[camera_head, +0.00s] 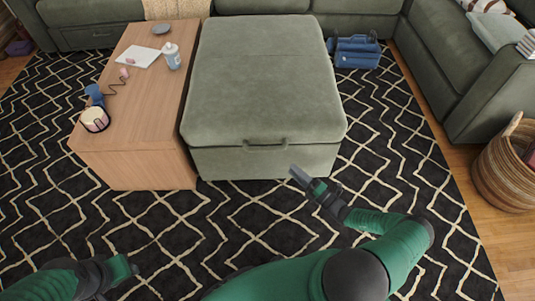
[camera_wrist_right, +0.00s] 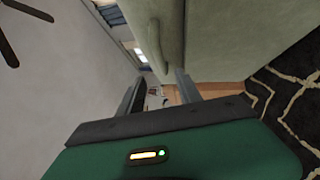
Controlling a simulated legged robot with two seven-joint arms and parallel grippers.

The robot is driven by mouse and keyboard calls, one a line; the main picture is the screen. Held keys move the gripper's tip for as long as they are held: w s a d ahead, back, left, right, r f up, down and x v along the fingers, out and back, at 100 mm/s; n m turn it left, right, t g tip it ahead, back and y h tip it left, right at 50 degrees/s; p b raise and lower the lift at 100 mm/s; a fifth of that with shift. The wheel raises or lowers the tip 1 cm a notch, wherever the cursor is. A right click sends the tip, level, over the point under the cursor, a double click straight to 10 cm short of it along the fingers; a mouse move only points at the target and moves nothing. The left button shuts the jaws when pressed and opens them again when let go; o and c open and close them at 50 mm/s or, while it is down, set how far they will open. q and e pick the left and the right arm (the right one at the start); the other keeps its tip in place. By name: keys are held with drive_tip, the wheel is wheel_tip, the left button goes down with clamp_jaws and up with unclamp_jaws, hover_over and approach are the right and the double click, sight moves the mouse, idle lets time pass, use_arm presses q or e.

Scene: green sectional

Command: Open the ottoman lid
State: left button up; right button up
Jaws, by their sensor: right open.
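The green ottoman (camera_head: 270,163) stands in the middle of the head view, with its padded lid (camera_head: 262,80) lying flat and closed. A handle (camera_head: 265,145) sits at the middle of the lid's front edge. My right gripper (camera_head: 298,176) is just in front of the ottoman, to the right of and below the handle in the picture. In the right wrist view its two fingers (camera_wrist_right: 157,85) are apart with nothing held between them, and the ottoman's green surface (camera_wrist_right: 230,35) is close by. My left gripper (camera_head: 120,268) is low at the left, over the rug; its fingers are not clear.
A wooden table (camera_head: 120,150) stands against the ottoman's left side, with a bottle (camera_head: 171,56) and small items on it. Green sofa sections (camera_head: 450,50) lie behind and right. A blue case (camera_head: 357,52) and a wicker basket (camera_head: 505,170) are at right. The front rug is open.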

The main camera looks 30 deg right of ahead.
sight(267, 150)
drive_tip(key=b+x, duration=0.2)
drive_tip(key=x, duration=0.5)
drive_tip(key=b+x, duration=0.1)
drive_tip(key=x, duration=0.5)
drive_tip(key=shift+w+a+f+b, duration=0.15)
drive_tip(key=shift+w+a+b, duration=0.05)
drive_tip(key=shift+w+b, duration=0.2)
drive_tip(key=shift+w+a, duration=0.1)
drive_tip(key=shift+w, duration=0.25)
clamp_jaws()
